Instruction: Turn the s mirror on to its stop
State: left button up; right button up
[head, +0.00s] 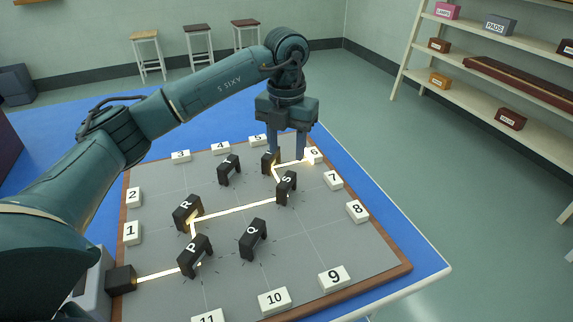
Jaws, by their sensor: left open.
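The s mirror (287,188) is a dark block marked S, standing on the grey board (320,230) right of the middle. A bright beam reaches it from the left and leaves it toward the back. My left gripper (287,157) is open, pointing down with its fingers apart, behind the s mirror in the picture. Its left finger overlaps another dark mirror (267,166), whose letter is hidden. I cannot tell whether they touch. I see nothing held between the fingers. My right gripper is not in view.
The beam runs from a dark source box (120,279) by the P mirror (194,257) and R mirror (187,212), and ends near block 6 (313,155). Another mirror (253,239) stands in front. Numbered white blocks line the board's edges. A shelf (480,95) stands at right.

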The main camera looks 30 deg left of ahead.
pick_arm(q)
notch_tip(320, 180, up, 5)
jog(key=shift+r, duration=0.1)
dwell(0.7)
